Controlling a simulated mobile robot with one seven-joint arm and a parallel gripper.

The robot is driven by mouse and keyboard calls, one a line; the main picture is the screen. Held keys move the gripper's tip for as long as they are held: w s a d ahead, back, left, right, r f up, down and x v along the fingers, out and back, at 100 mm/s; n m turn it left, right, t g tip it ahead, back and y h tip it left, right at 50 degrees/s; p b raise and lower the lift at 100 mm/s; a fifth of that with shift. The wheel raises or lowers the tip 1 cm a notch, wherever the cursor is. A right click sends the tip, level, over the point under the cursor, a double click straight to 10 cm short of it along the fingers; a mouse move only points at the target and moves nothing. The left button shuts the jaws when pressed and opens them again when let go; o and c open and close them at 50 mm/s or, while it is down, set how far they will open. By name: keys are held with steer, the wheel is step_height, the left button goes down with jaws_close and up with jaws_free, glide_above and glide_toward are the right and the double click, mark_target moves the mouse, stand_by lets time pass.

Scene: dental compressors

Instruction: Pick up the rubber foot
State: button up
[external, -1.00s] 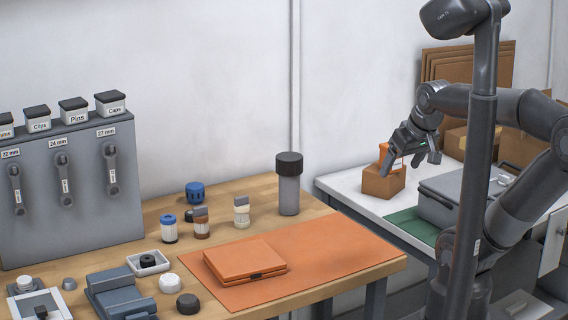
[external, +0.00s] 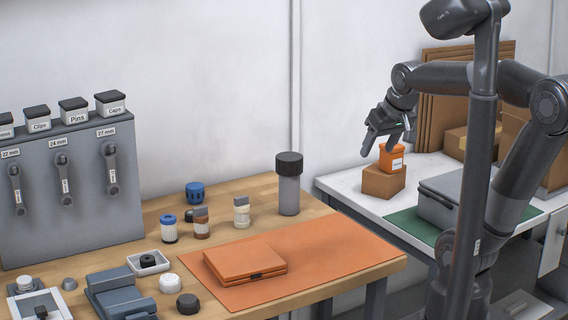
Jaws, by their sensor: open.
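A short dark round piece (external: 188,303), which looks like a rubber foot, sits on the wooden table near its front edge. Another small black round piece (external: 148,261) lies in a white dish (external: 163,267) just behind it; I cannot tell for sure which one is the rubber foot. My gripper (external: 380,149) is open and empty, fingers pointing down. It is in the air near the orange container (external: 392,157) on the cardboard box (external: 384,181), well to the right of both dark pieces.
An orange case (external: 245,260) lies on an orange mat (external: 335,256). A tall dark-capped cylinder (external: 289,185) and several small jars stand behind. The mat's right part is clear.

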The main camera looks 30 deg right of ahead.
steer(key=w+a, duration=0.5)
steer(key=w, duration=0.7)
glide_above(191, 212)
steer(key=s, duration=0.4)
steer(key=shift+g, duration=0.3)
steer(key=f, duration=2)
steer(key=shift+w+d+f, duration=0.2)
steer(key=shift+d+f, duration=0.1)
steer(key=shift+w+a+x, duration=0.15)
steer(key=shift+w+x, duration=0.05)
steer(key=shift+x, duration=1.15)
steer(key=shift+w+a+x, duration=0.1)
steer(key=shift+w+x, duration=0.15)
steer(key=shift+x, duration=1.15)
steer(key=shift+r, duration=0.2)
steer(key=shift+c, duration=0.6)
steer(key=c, duration=0.9)
steer(key=shift+c, duration=0.2)
